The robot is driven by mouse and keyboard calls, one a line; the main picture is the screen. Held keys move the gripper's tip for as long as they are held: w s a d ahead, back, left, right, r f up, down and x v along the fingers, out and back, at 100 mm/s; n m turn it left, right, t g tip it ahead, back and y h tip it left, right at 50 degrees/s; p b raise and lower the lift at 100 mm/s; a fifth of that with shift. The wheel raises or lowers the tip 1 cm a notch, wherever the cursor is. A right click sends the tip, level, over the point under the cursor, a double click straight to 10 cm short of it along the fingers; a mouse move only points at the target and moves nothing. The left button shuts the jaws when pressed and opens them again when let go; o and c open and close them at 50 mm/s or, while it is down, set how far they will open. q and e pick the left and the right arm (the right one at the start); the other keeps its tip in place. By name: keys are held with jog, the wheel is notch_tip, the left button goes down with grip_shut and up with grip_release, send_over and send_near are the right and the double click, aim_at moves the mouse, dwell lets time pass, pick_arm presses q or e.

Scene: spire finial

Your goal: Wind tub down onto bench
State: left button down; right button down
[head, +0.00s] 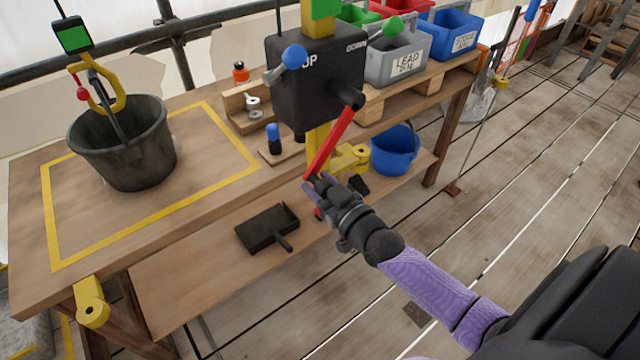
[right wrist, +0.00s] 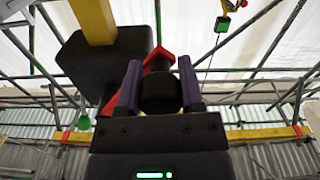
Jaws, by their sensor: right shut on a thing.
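The black tub (head: 125,150) is upright at the yellow-taped square (head: 58,215) on the wooden bench (head: 215,240). I cannot tell whether its base touches the bench. Its handle rises into a yellow hook (head: 119,88) under a black block with a green face (head: 73,36). The dark winch box (head: 310,85), marked UP and DOWN, has a red crank arm (head: 330,143) slanting down to the left. My right gripper (head: 316,184) is shut on the crank's black grip, which shows between the fingers in the right wrist view (right wrist: 160,95). My left gripper is not in view.
A wooden rack with metal parts (head: 252,106) stands between tub and winch. Grey (head: 397,68) and blue (head: 450,35) bins stand at the back right. A blue bucket (head: 394,152) and a black dustpan (head: 265,228) are on the lower shelf. The plank floor at right is largely clear.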

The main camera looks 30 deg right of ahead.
jog(key=d+f+n+b, duration=0.1)
jog(key=d+f+n, duration=0.1)
jog(key=d, duration=0.1)
jog(key=shift+w+d+f+n+b, duration=0.1)
jog(key=shift+d+n+b, duration=0.1)
jog(key=shift+n+b, duration=0.2)
jog(key=shift+c, duration=1.1)
grip_release()
jog(key=s+p, duration=0.2)
jog(key=s, duration=0.8)
jog(key=shift+d+p, duration=0.3)
jog(key=shift+d, duration=0.1)
